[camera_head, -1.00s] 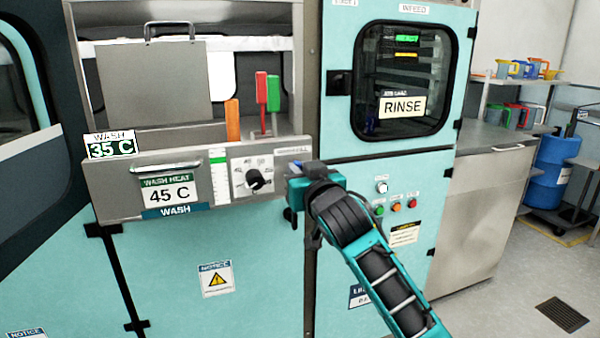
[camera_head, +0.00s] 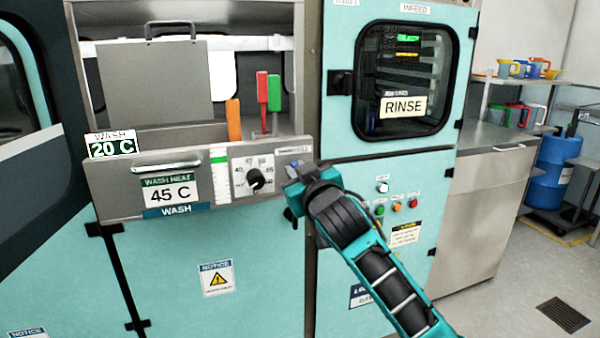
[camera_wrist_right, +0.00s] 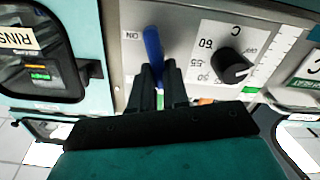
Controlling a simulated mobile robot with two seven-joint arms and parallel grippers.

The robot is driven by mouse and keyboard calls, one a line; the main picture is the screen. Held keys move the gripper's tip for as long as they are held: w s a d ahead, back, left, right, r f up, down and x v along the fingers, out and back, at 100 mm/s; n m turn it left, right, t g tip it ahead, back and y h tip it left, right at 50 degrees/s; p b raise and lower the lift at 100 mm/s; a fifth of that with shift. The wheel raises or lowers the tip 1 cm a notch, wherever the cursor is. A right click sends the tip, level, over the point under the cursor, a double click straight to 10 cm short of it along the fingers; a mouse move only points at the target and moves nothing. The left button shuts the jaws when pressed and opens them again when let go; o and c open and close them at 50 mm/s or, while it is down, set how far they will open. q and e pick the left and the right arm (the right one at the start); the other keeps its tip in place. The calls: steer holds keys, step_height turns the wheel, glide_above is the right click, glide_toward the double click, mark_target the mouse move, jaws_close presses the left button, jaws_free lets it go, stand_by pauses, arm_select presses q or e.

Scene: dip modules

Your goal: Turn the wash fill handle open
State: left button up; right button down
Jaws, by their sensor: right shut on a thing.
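The blue wash fill handle (camera_wrist_right: 152,45) stands out from the grey wash panel (camera_head: 222,188). In the right wrist view it is between the fingertips of my right gripper (camera_wrist_right: 158,72), which is shut on it. In the head view my right gripper (camera_head: 292,174) is at the panel's right end and covers most of the handle; only a little blue shows. The handle looks close to upright in the wrist view, slightly tilted. My left gripper is not in view.
A black heat knob (camera_head: 255,180) sits just left of my right gripper. The wash sign (camera_head: 112,146) reads 20 C. Orange (camera_head: 232,120), red (camera_head: 262,103) and green (camera_head: 274,93) pieces stand in the open bay above. The rinse door (camera_head: 402,82) is to the right.

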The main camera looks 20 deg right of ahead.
steer(key=shift+a+f+n, duration=0.2)
steer(key=shift+f+n, duration=0.05)
steer(key=shift+n, duration=2.1)
steer(key=shift+a+f+n, duration=0.15)
steer(key=shift+f+n, duration=0.15)
steer(key=shift+n, duration=2.1)
steer(key=shift+a+f+n, duration=0.2)
steer(key=shift+f+n, duration=0.05)
steer(key=shift+n, duration=2.4)
steer(key=c, duration=1.1)
jaws_free()
steer(key=shift+s, duration=0.1)
steer(key=s, duration=1.2)
steer(key=shift+s+d+b, duration=0.2)
steer(key=shift+s+b, duration=0.2)
